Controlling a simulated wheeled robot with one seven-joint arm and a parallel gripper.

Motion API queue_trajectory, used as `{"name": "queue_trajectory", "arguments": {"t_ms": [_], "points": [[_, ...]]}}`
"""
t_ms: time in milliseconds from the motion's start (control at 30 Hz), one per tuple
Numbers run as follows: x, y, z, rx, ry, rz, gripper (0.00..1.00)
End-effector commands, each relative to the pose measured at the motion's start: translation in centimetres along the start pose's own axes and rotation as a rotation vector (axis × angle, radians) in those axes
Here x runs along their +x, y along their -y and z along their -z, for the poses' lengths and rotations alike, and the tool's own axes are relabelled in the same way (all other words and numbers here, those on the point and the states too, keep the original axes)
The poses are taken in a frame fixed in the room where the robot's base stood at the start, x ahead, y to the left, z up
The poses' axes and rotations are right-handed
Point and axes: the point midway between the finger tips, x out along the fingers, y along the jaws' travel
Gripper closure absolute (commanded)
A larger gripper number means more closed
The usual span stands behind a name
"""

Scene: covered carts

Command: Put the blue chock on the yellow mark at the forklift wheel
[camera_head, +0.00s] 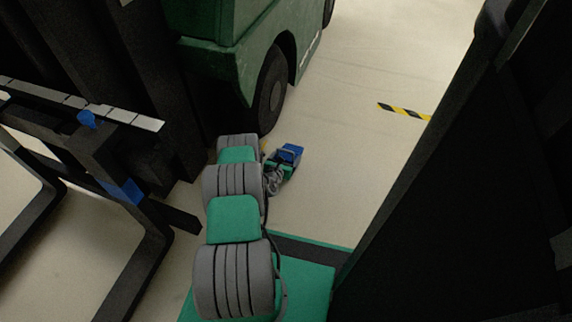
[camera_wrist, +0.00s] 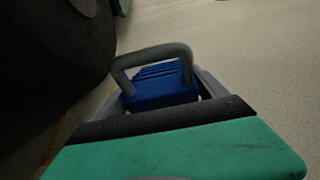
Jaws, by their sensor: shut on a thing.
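The blue chock (camera_head: 290,153) is at the end of my arm, to the right of the forklift's front wheel (camera_head: 270,92). In the wrist view the blue chock (camera_wrist: 163,88) has a ribbed top and a grey handle arched over it. My gripper (camera_head: 281,163) is shut on the chock; it also shows in the wrist view (camera_wrist: 160,108). The dark wheel (camera_wrist: 55,60) fills the left of the wrist view, close to the chock. A thin yellowish strip of the mark (camera_wrist: 55,143) shows on the floor beside the wheel. I cannot tell whether the chock touches the floor.
The green forklift body (camera_head: 235,55) stands behind the wheel. Its dark mast and forks (camera_head: 120,200) are at the left. A tall dark panel (camera_head: 470,180) stands at the right. Pale floor with a black-and-yellow stripe (camera_head: 404,110) is open between them.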

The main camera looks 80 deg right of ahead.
Motion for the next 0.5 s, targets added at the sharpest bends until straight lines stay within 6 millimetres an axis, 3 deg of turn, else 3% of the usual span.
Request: {"name": "queue_trajectory", "arguments": {"t_ms": [200, 500], "points": [[1.6, -0.3, 2.8, 0.001, 0.007, -0.003, 0.91], [1.6, -0.3, 2.7, 0.001, 0.008, -0.003, 0.91]]}}
